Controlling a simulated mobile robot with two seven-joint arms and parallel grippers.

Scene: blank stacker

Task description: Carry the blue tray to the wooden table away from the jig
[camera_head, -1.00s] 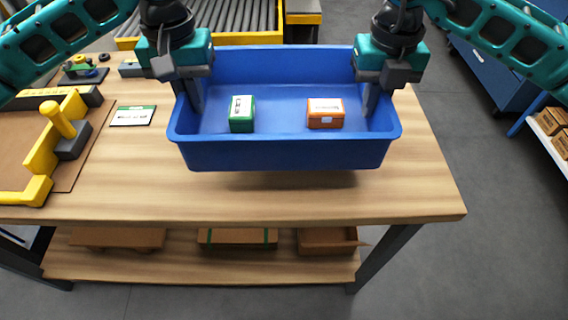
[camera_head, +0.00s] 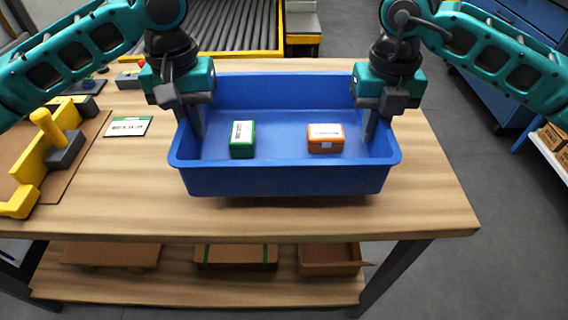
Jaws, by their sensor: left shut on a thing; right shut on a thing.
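The blue tray (camera_head: 285,181) is over the right part of the wooden table (camera_head: 270,220), with a shadow under its front edge. Whether it touches the tabletop is hard to tell. A green box (camera_head: 242,139) and an orange box (camera_head: 325,138) stand inside it. My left gripper (camera_head: 196,122) is shut on the tray's left wall. My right gripper (camera_head: 371,124) is shut on its right wall. The yellow jig (camera_head: 35,168) is at the table's left, well apart from the tray.
A green-edged card (camera_head: 128,126) lies between jig and tray. A roller conveyor (camera_head: 240,28) with a yellow frame stands behind the table. Cardboard boxes (camera_head: 235,255) sit on the lower shelf. The table's front strip is clear. A shelf with cartons (camera_head: 553,137) is at far right.

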